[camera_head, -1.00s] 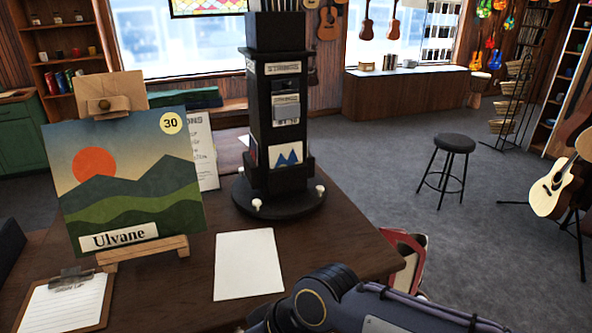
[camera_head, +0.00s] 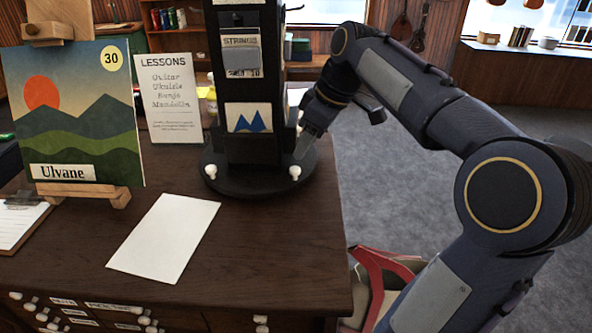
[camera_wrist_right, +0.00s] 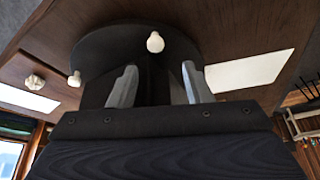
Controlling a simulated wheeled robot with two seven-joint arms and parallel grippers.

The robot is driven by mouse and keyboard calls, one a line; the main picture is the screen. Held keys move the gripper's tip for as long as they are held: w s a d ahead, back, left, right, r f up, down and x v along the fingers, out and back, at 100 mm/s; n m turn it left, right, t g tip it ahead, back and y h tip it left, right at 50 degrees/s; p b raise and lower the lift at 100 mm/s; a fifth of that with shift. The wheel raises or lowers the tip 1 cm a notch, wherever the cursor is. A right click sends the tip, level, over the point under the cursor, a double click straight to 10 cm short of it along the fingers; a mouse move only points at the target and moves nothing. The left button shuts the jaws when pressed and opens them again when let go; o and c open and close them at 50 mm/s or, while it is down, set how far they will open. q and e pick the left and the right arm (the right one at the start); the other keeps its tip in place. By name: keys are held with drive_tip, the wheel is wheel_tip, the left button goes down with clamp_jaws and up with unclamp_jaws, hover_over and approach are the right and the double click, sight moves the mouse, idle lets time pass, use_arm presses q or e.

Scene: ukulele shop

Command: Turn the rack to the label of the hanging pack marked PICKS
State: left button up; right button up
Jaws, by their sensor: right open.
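The black rack (camera_head: 253,115) stands upright on a round base (camera_head: 240,187) with white knobs on the dark wooden counter. The side facing me has a STRINGS label (camera_head: 240,41) with a grey pack below it, and a card with blue peaks (camera_head: 248,122). No label reading PICKS shows. My right gripper (camera_head: 300,152) is at the rack's right side, just above the base, near a white knob (camera_head: 295,172). In the right wrist view, its two fingers (camera_wrist_right: 158,85) are apart, with a white knob (camera_wrist_right: 155,42) showing beyond them. I cannot tell whether they touch it. My left gripper is out of view.
A white sheet (camera_head: 163,237) lies on the counter in front of the rack. A LESSONS sign (camera_head: 169,98) and a landscape picture on an easel (camera_head: 72,115) stand to the left. A red-edged object (camera_head: 385,270) is beside the counter. Grey floor is free at right.

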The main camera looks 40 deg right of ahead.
sight(295, 169)
drive_tip(key=x, duration=0.7)
drive_tip(key=shift+d+f, duration=0.25)
drive_tip(key=shift+d, duration=0.1)
drive_tip(key=shift+c, duration=0.4)
clamp_jaws()
